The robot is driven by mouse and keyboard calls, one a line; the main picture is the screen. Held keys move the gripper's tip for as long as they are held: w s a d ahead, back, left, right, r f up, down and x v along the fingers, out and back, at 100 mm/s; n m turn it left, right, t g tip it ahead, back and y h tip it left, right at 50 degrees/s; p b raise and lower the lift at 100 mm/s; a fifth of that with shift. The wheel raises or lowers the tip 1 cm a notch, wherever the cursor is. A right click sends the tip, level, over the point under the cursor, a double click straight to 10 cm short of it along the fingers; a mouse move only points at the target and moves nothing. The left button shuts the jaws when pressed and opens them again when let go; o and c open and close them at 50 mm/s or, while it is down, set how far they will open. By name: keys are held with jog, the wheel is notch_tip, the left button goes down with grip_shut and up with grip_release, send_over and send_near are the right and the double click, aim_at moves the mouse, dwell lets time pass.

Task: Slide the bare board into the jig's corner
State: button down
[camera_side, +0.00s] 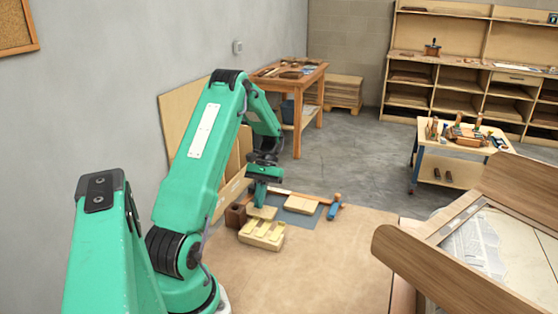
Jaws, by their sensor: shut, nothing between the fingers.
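My gripper (259,202) is shut and empty, pointing down over the bench. Its tips are at or just above a small pale board (264,213); I cannot tell whether they touch. A second pale flat board (301,204) lies to the right on a blue-grey mat (310,197). A pale yellow block with raised parts (262,235) sits just in front of the first board. I cannot tell for sure which piece is the jig or which board is the bare one. The jig's corner is not clear at this size, and my arm hides part of the area behind the gripper.
A dark brown block (235,215) stands left of the gripper. A blue cylinder with a wooden end (334,209) lies right of the mat. The tan bench top (310,260) is clear in front. A large wooden frame (440,275) stands at the right.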

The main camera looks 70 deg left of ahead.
jog(key=shift+s+d, duration=0.25)
jog(key=shift+f, duration=0.9)
jog(key=shift+w+a, duration=3.35)
jog(key=shift+w, duration=0.05)
jog(key=shift+r, duration=0.8)
jog(key=v, duration=0.7)
jog(key=shift+w+a+r, duration=0.15)
jog(key=shift+w+r, duration=0.05)
